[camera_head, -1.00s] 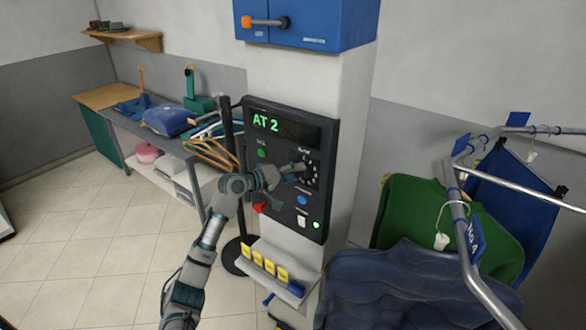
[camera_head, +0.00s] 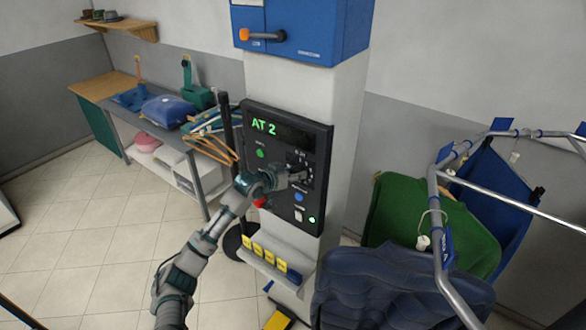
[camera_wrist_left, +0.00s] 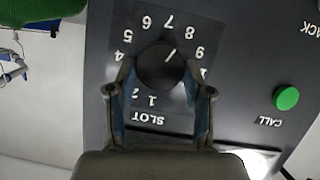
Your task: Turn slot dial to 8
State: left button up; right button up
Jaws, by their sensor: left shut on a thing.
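The slot dial (camera_wrist_left: 160,68) is a round black knob with a white pointer line, ringed by white numbers that appear upside down in the left wrist view. The line points up and right, roughly at the 8 (camera_wrist_left: 190,32). My left gripper (camera_wrist_left: 156,82) is shut on the dial, one finger on each side. In the head view, my left gripper (camera_head: 292,177) reaches the dark control panel (camera_head: 317,140) and partly hides the dial. The panel's display (camera_head: 264,126) reads "AT 2" in green. My right gripper is not in view.
A green CALL button (camera_wrist_left: 286,98) sits beside the dial. Below the panel is a ledge with yellow tags (camera_head: 264,256). A garment rail (camera_head: 437,215) with hung clothes stands at the right. A counter (camera_head: 172,136) with folded items and hangers stands at the left.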

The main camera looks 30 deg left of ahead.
pick_arm(q)
jog(key=shift+s+d+f+m+y+p, duration=0.1)
jog(key=shift+d+f+m+y+p, duration=0.05)
jog(key=shift+f+m+y+p, duration=0.45)
jog(key=shift+r, duration=0.1)
jog(key=o, duration=1.1)
jog(key=shift+o, duration=0.4)
jog(key=shift+w+r, duration=0.1)
jog(key=shift+w, duration=0.1)
jog(key=shift+a, duration=0.2)
jog(key=shift+r, duration=0.15)
